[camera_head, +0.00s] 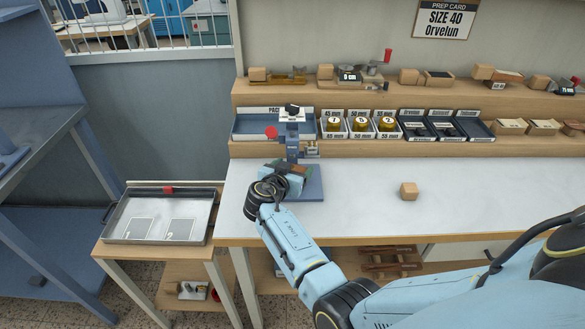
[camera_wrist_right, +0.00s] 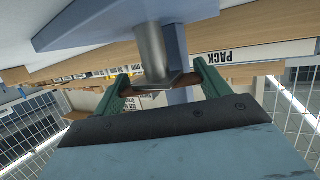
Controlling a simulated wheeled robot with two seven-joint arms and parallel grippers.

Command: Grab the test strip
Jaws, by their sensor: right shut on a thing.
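My right gripper (camera_head: 297,170) is at the blue stamping press (camera_head: 292,130) on the white bench, low in front of its column and over its base. In the right wrist view its two green fingers (camera_wrist_right: 158,84) are closed on a thin brown strip, which looks like the test strip (camera_wrist_right: 186,82). A grey metal cylinder (camera_wrist_right: 151,52) of the press hides the strip's middle. I cannot tell whether the strip touches the press. My left gripper is not in view.
A wooden block (camera_head: 408,190) stands on the bench to the right, with clear bench around it. A metal tray (camera_head: 205,232) with two white outlines is on a side table at left. Bins of gold discs (camera_head: 360,125) line the shelf behind. A prep card (camera_head: 444,17) hangs above.

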